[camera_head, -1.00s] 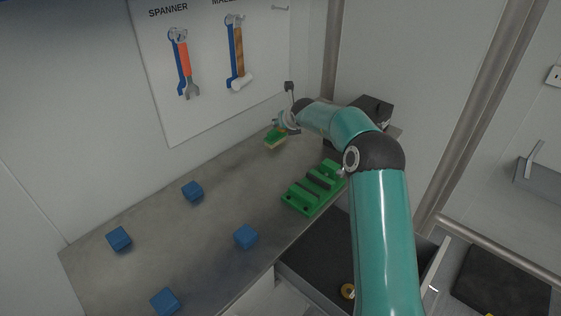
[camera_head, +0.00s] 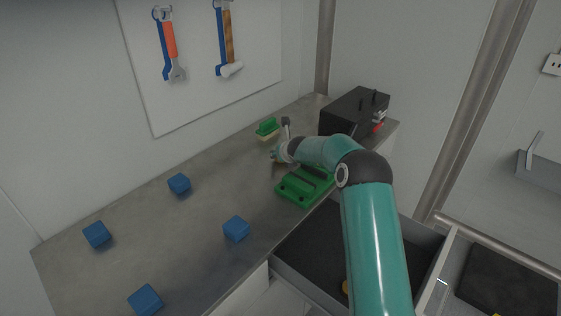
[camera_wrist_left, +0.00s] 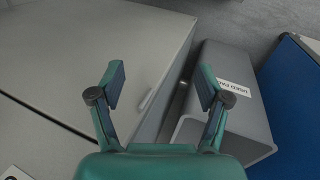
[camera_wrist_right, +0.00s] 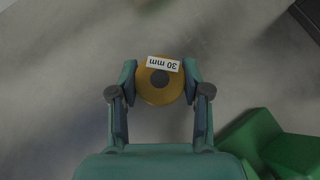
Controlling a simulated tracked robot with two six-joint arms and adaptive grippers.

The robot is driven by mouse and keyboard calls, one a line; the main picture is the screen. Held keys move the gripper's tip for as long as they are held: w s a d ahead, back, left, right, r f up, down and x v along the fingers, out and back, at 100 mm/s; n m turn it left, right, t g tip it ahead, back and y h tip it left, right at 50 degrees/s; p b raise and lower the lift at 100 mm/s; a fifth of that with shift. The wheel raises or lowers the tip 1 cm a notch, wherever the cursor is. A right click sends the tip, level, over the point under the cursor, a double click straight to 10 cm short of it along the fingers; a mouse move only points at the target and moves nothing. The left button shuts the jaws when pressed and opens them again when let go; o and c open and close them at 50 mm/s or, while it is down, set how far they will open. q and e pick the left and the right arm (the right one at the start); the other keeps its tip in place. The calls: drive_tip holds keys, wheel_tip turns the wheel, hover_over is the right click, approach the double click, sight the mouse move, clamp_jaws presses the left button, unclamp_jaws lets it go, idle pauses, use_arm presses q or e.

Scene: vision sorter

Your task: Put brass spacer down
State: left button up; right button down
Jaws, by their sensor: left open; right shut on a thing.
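The brass spacer (camera_wrist_right: 158,88) is a round golden disc with a dark centre hole and a "30 mm" label. In the right wrist view my right gripper (camera_wrist_right: 160,82) is shut on it, with a finger on each side, above the grey bench top. In the head view my right gripper (camera_head: 277,156) is over the bench, left of the green block fixture (camera_head: 292,190); the spacer cannot be made out there. The fixture's edge also shows at lower right in the right wrist view (camera_wrist_right: 285,150). My left gripper (camera_wrist_left: 162,85) is open and empty, away from the bench.
A green brush (camera_head: 267,127) lies behind the right gripper. A black box (camera_head: 350,112) stands at the bench's far end. Several blue cubes (camera_head: 236,228) sit on the near bench. An open drawer (camera_head: 310,250) is below the bench edge. A grey bin (camera_wrist_left: 225,120) is near my left gripper.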

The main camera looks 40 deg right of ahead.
drive_tip(key=shift+f, duration=0.35)
use_arm(q)
drive_tip(key=shift+f, duration=0.3)
use_arm(e)
drive_tip(key=shift+r, duration=0.1)
drive_tip(key=c, duration=0.5)
unclamp_jaws()
drive_tip(key=shift+c, duration=0.2)
use_arm(q)
drive_tip(key=shift+f, duration=0.15)
use_arm(e)
drive_tip(key=shift+s, duration=0.1)
drive_tip(key=shift+s+a+r+b, duration=0.15)
drive_tip(key=shift+b, duration=0.15)
drive_tip(key=b+v, duration=0.2)
drive_tip(key=v, duration=0.8)
drive_tip(key=shift+r, duration=0.1)
use_arm(q)
drive_tip(key=shift+f, duration=1.3)
use_arm(e)
drive_tip(key=shift+s+a+r, duration=0.25)
drive_tip(key=shift+s+r, duration=0.1)
drive_tip(key=shift+s, duration=0.1)
